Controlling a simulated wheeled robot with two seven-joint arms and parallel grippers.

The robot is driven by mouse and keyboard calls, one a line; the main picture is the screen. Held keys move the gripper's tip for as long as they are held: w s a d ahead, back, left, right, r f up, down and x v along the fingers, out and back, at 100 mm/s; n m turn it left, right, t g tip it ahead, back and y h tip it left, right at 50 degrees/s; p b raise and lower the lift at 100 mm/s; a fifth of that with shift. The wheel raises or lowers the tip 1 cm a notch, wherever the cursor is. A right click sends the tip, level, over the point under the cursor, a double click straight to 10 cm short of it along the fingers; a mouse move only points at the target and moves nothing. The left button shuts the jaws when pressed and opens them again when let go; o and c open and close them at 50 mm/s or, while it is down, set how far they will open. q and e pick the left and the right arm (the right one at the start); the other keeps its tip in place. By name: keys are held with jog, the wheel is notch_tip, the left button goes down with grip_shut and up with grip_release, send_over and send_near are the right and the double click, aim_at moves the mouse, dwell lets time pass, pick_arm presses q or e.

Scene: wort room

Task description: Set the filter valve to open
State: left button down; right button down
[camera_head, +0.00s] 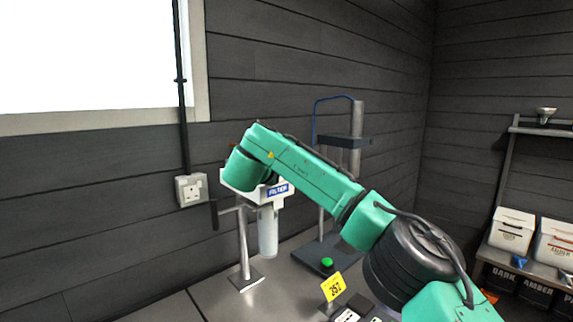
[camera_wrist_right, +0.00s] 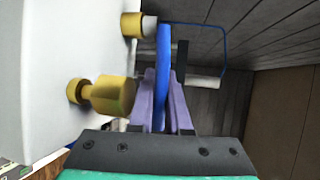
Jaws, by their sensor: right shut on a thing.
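The filter (camera_head: 268,235) is a pale cylinder hanging under a white bracket (camera_head: 243,186) with a blue FILTER label, on a metal stand. My right arm reaches over it from the lower right, and its gripper is hidden in the head view. In the right wrist view, my right gripper (camera_wrist_right: 164,95) has its purple fingers shut on a blue valve lever (camera_wrist_right: 164,50). The lever runs lengthwise between the fingers, up to a pale stem beside a brass fitting (camera_wrist_right: 131,25). A larger brass fitting (camera_wrist_right: 108,95) sits left of the fingers. My left gripper is not in view.
A dark stand with a grey column (camera_head: 356,140) and blue tube rises behind my right arm. A wall socket (camera_head: 191,190) is at left; a shelf with white boxes (camera_head: 512,230) is at right.

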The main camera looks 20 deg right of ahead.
jog(key=c, duration=1.2)
grip_release()
jog(key=shift+r, duration=0.1)
jog(key=shift+o, duration=0.2)
jog(key=shift+w, duration=0.1)
jog(key=shift+a, duration=0.1)
jog(key=b+v, duration=0.1)
jog(key=v, duration=0.1)
jog(key=b+v, duration=0.1)
jog(key=f+b+v, duration=0.1)
jog(key=b+v, duration=0.1)
jog(key=shift+s+a+r, duration=0.1)
jog(key=shift+s+a, duration=0.15)
jog(key=shift+s, duration=0.15)
jog(key=b+v, duration=0.2)
jog(key=v, duration=0.6)
jog(key=shift+s+r, duration=0.2)
jog(key=shift+r, duration=0.25)
